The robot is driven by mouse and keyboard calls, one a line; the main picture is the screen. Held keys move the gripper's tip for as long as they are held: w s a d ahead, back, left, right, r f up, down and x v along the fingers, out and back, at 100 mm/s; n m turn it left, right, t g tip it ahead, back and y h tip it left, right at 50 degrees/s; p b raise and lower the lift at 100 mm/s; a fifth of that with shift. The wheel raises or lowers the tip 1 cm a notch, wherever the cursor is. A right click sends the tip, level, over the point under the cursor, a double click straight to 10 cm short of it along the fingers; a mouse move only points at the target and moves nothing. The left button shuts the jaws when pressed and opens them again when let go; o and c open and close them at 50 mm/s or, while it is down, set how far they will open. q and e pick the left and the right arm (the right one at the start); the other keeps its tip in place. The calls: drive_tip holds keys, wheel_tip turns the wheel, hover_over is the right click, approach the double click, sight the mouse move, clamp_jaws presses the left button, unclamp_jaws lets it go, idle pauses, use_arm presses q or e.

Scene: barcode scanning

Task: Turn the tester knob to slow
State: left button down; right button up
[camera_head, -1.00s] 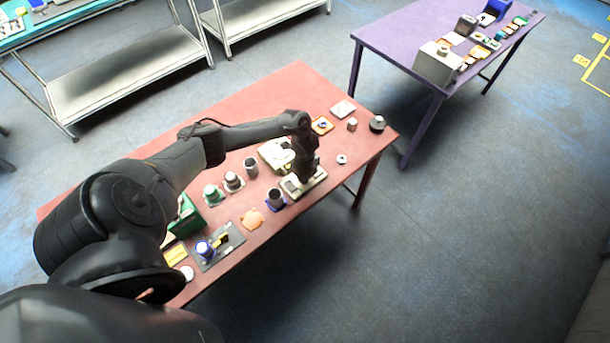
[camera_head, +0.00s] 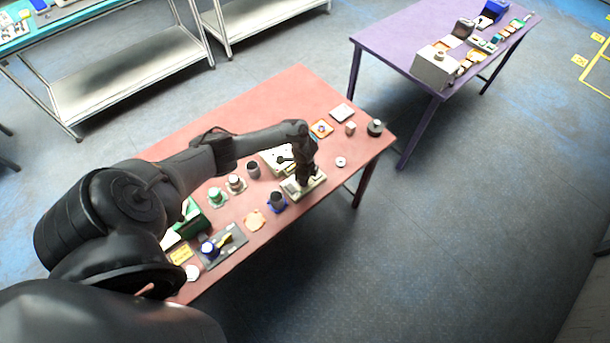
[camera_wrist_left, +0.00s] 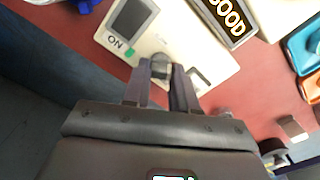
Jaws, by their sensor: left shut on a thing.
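The tester (camera_head: 291,188) is a cream box near the front edge of the red table. In the left wrist view the tester (camera_wrist_left: 180,28) shows a dark screen, an "ON" label and a small green mark. Its grey knob (camera_wrist_left: 160,68) sits between my left fingertips. My left gripper (camera_wrist_left: 163,72) is shut on the knob, pointing down over the tester. In the head view my left gripper (camera_head: 302,181) hides the knob. The knob's exact setting cannot be read. My right gripper is not in view.
A cream device with a "GOOD" sign (camera_wrist_left: 228,16) stands beside the tester. Dark cups (camera_head: 253,170) and a blue-based cup (camera_head: 277,201) are close by on the left. A small white disc (camera_head: 341,162) and a black round object (camera_head: 375,127) lie to the right.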

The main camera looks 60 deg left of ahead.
use_arm(q)
drive_tip(key=n+p, duration=0.3)
drive_tip(key=n, duration=0.3)
drive_tip(key=shift+r+p, duration=0.15)
drive_tip(key=shift+p, duration=0.15)
drive_tip(key=n+p, duration=0.1)
drive_tip(key=n, duration=0.2)
drive_tip(key=shift+n, duration=0.3)
drive_tip(key=shift+n+p, duration=0.45)
drive_tip(key=shift+n, duration=0.45)
drive_tip(key=c, duration=0.9)
unclamp_jaws()
